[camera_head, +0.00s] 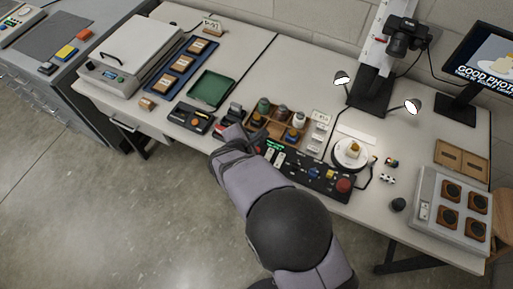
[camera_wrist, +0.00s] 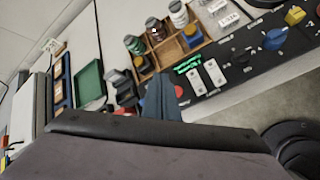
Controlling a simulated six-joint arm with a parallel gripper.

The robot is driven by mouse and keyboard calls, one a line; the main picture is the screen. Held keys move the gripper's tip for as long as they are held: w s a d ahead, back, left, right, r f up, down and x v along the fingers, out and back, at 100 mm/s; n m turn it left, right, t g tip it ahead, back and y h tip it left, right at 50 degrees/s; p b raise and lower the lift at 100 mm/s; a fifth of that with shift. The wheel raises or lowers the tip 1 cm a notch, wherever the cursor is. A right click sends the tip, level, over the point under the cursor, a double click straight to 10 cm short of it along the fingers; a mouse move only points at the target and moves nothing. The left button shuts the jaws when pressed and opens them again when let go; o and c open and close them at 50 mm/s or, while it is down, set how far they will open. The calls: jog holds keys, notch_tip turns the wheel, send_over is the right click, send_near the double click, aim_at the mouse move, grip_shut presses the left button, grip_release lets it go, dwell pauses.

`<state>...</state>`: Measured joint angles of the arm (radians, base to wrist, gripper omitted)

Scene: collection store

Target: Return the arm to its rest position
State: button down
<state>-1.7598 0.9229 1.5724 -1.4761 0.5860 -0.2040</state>
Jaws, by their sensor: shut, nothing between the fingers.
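My arm reaches from the bottom centre of the head view up to the front part of the bench. My gripper (camera_head: 257,139) is shut and empty, in front of the wooden compartment tray (camera_head: 272,126) and by the left end of the black control panel (camera_head: 315,178). In the wrist view my gripper (camera_wrist: 162,98) shows as a dark pointed shape close to the panel's left end. My own arm fills the lower part of that view. The exact gap between the fingertips and the bench is hidden.
A green tray (camera_head: 209,90), a blue tray with cards (camera_head: 184,67) and a lidded white device (camera_head: 130,50) stand at the left. A white turntable (camera_head: 350,153), a camera on a stand (camera_head: 405,38) and a box with several round pads (camera_head: 452,216) stand at the right. Floor is clear at lower left.

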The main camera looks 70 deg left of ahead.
dwell(0.5)
jog(key=w+d+r+m+t+h, duration=0.1)
jog(key=w+d+m+h, duration=0.2)
jog(key=w, duration=0.5)
jog(key=w+d+r+m+h, duration=0.1)
jog(key=w+d+r+m, duration=0.1)
jog(key=w+d+m, duration=0.5)
jog(key=w+d+r+m+h, duration=0.3)
jog(key=w+d+m+h, duration=0.15)
jog(key=w+d, duration=1.1)
jog(key=d+r+m+g+h, duration=0.15)
jog(key=d+m+g, duration=0.25)
jog(key=d+m, duration=1.25)
jog(key=s+d+m+g+y, duration=0.1)
jog(key=s+d+m, duration=0.2)
jog(key=d, duration=0.6)
jog(key=s+d+r+m+g+y, duration=0.1)
jog(key=s+d+m, duration=0.2)
jog(key=s+d, duration=0.5)
jog(key=shift+d+g+y, duration=0.4)
jog(key=shift+d, duration=0.1)
